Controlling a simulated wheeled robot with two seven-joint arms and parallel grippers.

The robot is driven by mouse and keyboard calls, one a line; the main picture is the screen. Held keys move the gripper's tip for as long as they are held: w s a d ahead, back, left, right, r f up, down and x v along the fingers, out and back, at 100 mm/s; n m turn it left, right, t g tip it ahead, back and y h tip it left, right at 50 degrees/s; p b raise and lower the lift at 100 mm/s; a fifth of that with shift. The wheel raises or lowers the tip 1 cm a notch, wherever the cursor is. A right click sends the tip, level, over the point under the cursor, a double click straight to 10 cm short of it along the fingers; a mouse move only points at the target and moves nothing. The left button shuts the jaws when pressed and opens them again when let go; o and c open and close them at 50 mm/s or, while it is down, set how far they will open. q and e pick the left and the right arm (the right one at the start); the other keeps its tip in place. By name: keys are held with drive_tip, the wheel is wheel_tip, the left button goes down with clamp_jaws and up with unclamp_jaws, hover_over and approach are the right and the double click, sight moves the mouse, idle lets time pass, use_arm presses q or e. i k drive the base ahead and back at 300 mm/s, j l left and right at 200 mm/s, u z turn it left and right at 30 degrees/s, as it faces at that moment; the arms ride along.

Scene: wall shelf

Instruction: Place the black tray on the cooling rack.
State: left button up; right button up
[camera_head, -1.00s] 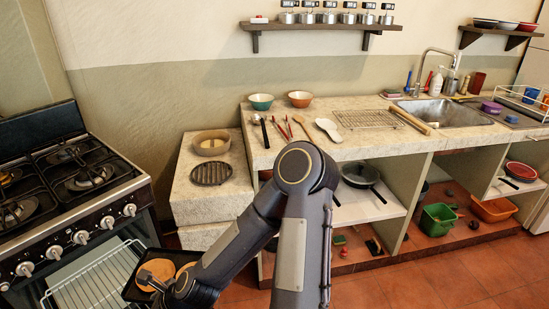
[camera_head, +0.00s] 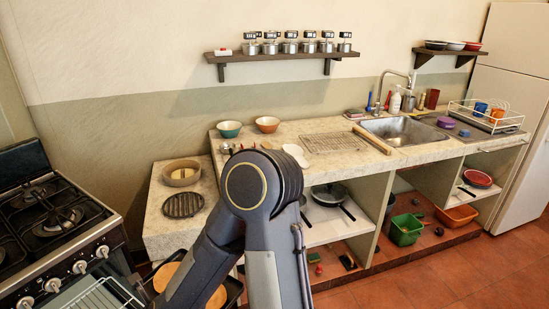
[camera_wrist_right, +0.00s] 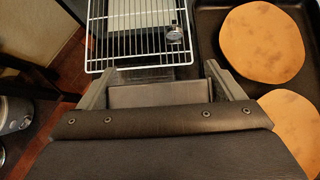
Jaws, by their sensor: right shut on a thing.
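The black tray (camera_head: 236,289) is low in the head view, partly hidden behind my right arm, with tan round flat breads on it. In the right wrist view the tray (camera_wrist_right: 208,27) is at the right edge, and two breads show on it. My right gripper (camera_wrist_right: 156,88) is shut on the tray's edge; the contact itself is hard to see. In the head view it is hidden behind my arm. The cooling rack (camera_head: 335,142) is a wire grid lying empty on the counter, behind and to the right of the tray. My left gripper is not in view.
An oven rack (camera_wrist_right: 135,40) lies left of the tray. The stove (camera_head: 50,235) stands at left. A side counter holds a trivet (camera_head: 183,205) and a bowl (camera_head: 181,173). A rolling pin (camera_head: 371,140) lies right of the cooling rack; utensils and bowls (camera_head: 229,129) lie left.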

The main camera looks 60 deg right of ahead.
sight(332, 141)
drive_tip(key=k+l+z, duration=0.15)
drive_tip(key=l+z, duration=0.3)
drive_tip(key=l, duration=0.35)
drive_tip(key=l+z, duration=0.4)
drive_tip(key=l, duration=0.4)
